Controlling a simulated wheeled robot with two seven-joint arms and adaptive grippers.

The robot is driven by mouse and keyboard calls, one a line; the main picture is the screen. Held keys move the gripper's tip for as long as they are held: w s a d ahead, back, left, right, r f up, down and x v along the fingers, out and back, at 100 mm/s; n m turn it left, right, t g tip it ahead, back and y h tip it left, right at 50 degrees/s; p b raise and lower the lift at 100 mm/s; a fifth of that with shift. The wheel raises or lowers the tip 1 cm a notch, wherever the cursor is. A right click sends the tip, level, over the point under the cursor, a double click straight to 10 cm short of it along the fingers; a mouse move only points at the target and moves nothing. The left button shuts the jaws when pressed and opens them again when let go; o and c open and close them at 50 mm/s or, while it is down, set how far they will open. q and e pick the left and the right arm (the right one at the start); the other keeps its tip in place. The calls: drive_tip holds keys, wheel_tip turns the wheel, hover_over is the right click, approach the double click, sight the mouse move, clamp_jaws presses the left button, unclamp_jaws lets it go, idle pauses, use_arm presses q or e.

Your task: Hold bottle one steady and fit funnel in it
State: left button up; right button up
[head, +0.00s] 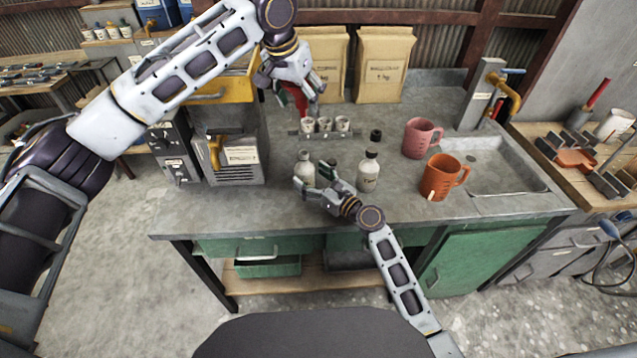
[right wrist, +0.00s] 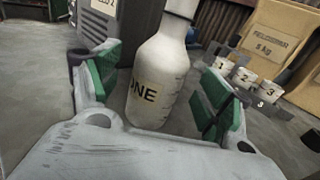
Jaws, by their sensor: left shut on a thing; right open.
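Bottle one (head: 305,164), a white bottle marked "ONE", stands upright on the grey bench; it fills the middle of the right wrist view (right wrist: 160,75). My right gripper (head: 317,176) is open, with its green-padded fingers (right wrist: 155,92) on either side of the bottle and gaps visible between them. The funnel (head: 300,98) is red and held above the bench, behind and higher than bottle one. My left gripper (head: 298,82) is shut on it and partly hides it.
A second white bottle (head: 368,172) stands to the right. A rack of small numbered cups (head: 325,126) is behind. A black cap (head: 376,135), a pink jug (head: 419,138) and an orange jug (head: 443,178) stand right, near the sink (head: 500,180). Paper sacks (head: 383,65) stand at the back.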

sight(304, 172)
drive_tip(key=shift+x, duration=1.7)
drive_tip(key=shift+c, duration=0.3)
drive_tip(key=c, duration=1.1)
use_arm(q)
drive_tip(key=shift+a+f+m+g, duration=0.1)
drive_tip(key=shift+f+m+g, duration=0.15)
drive_tip(key=shift+f+m, duration=0.6)
drive_tip(key=shift+a+f+m+g, duration=0.1)
drive_tip(key=shift+f+m+g, duration=0.2)
drive_tip(key=shift+f, duration=1)
use_arm(e)
drive_tip(key=shift+o, duration=0.2)
